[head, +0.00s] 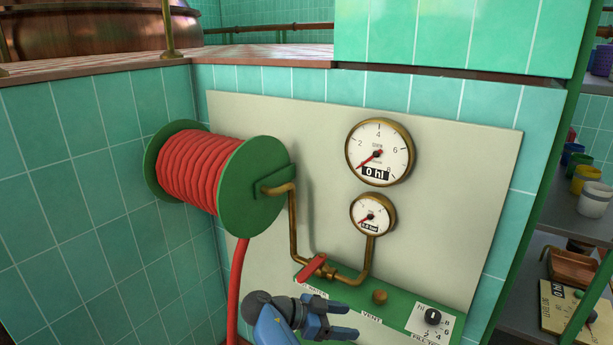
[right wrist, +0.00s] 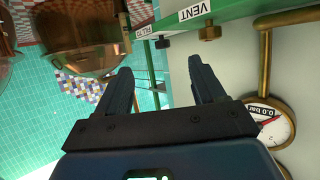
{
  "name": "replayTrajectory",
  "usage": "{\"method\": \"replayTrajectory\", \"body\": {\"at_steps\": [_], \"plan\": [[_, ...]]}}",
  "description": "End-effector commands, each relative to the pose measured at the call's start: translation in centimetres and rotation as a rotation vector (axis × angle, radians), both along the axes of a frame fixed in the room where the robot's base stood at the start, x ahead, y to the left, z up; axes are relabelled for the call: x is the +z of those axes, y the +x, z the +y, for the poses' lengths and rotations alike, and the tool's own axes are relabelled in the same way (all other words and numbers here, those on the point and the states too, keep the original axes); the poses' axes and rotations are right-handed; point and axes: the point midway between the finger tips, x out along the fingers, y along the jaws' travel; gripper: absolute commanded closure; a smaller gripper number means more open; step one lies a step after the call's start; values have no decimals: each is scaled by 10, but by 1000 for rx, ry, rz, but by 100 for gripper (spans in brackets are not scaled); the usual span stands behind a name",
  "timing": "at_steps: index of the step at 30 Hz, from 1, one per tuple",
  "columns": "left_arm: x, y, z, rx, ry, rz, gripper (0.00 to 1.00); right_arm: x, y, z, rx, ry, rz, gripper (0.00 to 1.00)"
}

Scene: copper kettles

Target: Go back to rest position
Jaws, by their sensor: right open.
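My right gripper (head: 338,322) is at the bottom middle of the head view, just in front of the green valve panel (head: 350,294). Its two dark fingers are apart with nothing between them, as the right wrist view (right wrist: 165,85) also shows. The red valve lever (head: 311,269) sits on the brass pipe just above and behind the gripper, apart from the fingers as far as I can tell. The brass vent knob (head: 379,297) and the black fill dial (head: 433,317) are to the right. My left gripper is not in view.
A red hose reel (head: 200,168) with green flanges juts from the wall, its hose hanging down. Two gauges, the larger (head: 379,152) reading 0 hl, are above the panel. Shelves with coloured pots (head: 594,199) stand at right. A copper kettle (right wrist: 75,35) shows in the wrist view.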

Motion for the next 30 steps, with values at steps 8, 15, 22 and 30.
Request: {"method": "replayTrajectory", "body": {"at_steps": [8, 15, 22, 30], "plan": [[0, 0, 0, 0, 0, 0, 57, -37, 3, -18, 100, 24, 68, 31], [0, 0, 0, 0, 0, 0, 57, -84, 3, -39, 242, 59, 149, 31], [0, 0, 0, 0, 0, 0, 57, -151, -9, -67, 465, 116, 249, 31], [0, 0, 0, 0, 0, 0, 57, -235, -63, -97, 873, 195, 315, 31]]}}
